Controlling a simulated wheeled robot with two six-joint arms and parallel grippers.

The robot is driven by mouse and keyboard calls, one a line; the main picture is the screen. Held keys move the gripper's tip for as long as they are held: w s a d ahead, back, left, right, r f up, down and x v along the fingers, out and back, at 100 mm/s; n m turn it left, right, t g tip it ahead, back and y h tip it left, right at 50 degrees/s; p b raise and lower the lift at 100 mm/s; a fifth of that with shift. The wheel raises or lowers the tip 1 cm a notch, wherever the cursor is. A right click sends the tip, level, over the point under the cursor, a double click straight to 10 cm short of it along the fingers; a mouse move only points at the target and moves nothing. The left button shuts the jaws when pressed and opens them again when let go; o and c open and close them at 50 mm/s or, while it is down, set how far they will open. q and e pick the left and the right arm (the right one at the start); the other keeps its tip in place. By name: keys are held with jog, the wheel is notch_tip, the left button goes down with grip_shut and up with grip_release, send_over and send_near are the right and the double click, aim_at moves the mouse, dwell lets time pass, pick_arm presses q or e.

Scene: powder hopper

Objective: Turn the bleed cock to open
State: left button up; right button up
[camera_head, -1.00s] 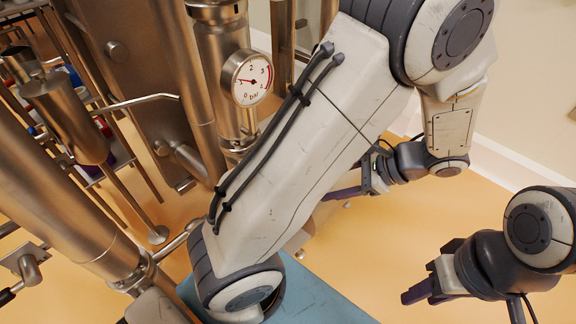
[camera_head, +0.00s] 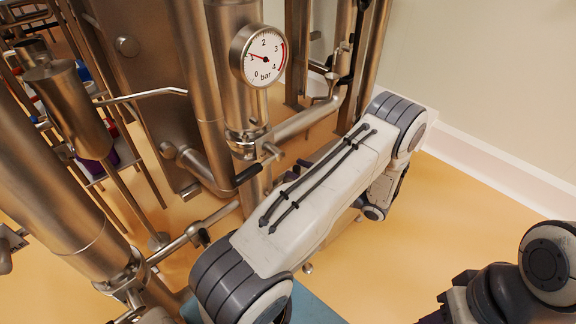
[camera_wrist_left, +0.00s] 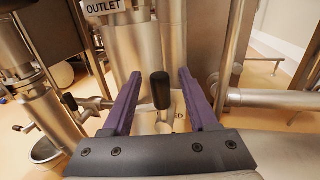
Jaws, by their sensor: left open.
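A black-tipped lever (camera_head: 248,174) sits on the steel pipework below the gauge in the head view. In the left wrist view, a black handle (camera_wrist_left: 160,90) stands upright on a metal stem between my two purple fingers. Clear gaps remain on both sides. My left gripper (camera_wrist_left: 158,95) is open and empty in front of this handle. In the head view the left gripper (camera_head: 318,162) is largely hidden behind my own arm. My right gripper (camera_head: 440,312) is cut off at the lower right; its jaw state is unclear.
A pressure gauge (camera_head: 258,56) reads near 1 bar. Vertical steel pipes and a thick slanted cylinder (camera_head: 60,190) crowd the left. An "OUTLET" label (camera_wrist_left: 103,5) is above the handle. Another black-tipped lever (camera_wrist_left: 69,102) is to its left. Open floor (camera_head: 450,220) lies at right.

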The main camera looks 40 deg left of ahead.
aim_at(288, 180)
pick_arm(q)
jog(key=shift+s+a, duration=0.15)
jog(key=shift+a, duration=0.95)
jog(key=shift+s+a, duration=0.15)
jog(key=shift+a, duration=0.9)
grip_shut()
